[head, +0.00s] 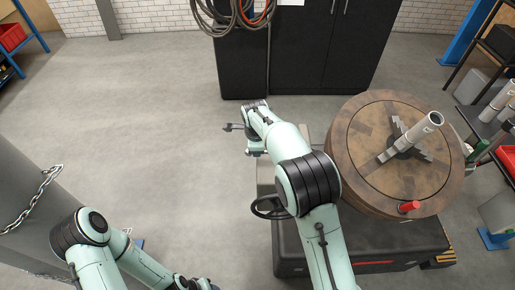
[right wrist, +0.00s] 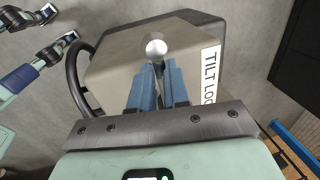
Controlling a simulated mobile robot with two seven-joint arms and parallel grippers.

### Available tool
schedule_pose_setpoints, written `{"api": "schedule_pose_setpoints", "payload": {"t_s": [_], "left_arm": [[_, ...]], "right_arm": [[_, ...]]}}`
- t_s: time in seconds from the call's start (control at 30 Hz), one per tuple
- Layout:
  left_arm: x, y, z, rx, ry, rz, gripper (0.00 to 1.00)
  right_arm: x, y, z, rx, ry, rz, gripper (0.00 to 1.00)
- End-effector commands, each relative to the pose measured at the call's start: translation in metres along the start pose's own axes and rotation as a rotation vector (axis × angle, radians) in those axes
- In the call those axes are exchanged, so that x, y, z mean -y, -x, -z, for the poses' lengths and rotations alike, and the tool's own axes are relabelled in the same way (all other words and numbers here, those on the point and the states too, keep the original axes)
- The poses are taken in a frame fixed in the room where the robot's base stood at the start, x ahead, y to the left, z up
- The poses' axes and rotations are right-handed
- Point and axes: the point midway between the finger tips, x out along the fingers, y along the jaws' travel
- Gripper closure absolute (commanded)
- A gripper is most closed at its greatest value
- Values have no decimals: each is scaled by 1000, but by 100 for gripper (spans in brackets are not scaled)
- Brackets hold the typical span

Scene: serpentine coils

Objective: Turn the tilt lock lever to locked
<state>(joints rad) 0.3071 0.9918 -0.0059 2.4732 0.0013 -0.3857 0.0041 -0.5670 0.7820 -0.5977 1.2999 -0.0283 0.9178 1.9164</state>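The tilt lock lever (right wrist: 156,48) shows in the right wrist view as a pale round knob on a short shaft, standing over a shiny beige-grey housing. A white label reading "TILT LO..." (right wrist: 210,73) lies along the housing's right side. My right gripper (right wrist: 159,68) has its two blue fingers a small gap apart, with their tips just below the knob. Whether they grip the shaft I cannot tell. In the head view my right arm covers most of the housing (head: 266,178) and the lever is hidden.
A black handwheel (head: 269,207) sits on the near side of the housing. A round wooden-topped turntable (head: 350,150) with a grey clamp and tube (head: 410,138) stands to the right. Black cabinets (head: 330,50) stand at the back.

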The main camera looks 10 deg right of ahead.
Motion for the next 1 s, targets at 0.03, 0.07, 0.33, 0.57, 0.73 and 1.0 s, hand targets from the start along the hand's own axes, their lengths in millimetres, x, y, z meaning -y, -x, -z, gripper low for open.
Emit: {"api": "schedule_pose_setpoints", "payload": {"t_s": [0.03, 0.07, 0.33, 0.57, 0.73, 1.0], "left_arm": [[0, 0, 0, 1, 0, 0, 50], [0, 0, 0, 1, 0, 0, 50], [0, 0, 0, 0, 0, 0, 50], [0, 0, 0, 0, 0, 0, 50], [-1, 2, 2, -2, -1, -1, 50], [-5, 7, 6, -8, -3, -3, 50]], "right_arm": [[-4, -2, -11, 18, 4, -3, 69], [-4, -2, -11, 18, 4, -3, 60], [-1, 0, -6, 13, 2, -1, 60], [0, 22, -6, 14, 3, 3, 60], [0, 61, -8, 15, 4, 4, 60], [0, 115, -9, 14, 5, 2, 60]]}}
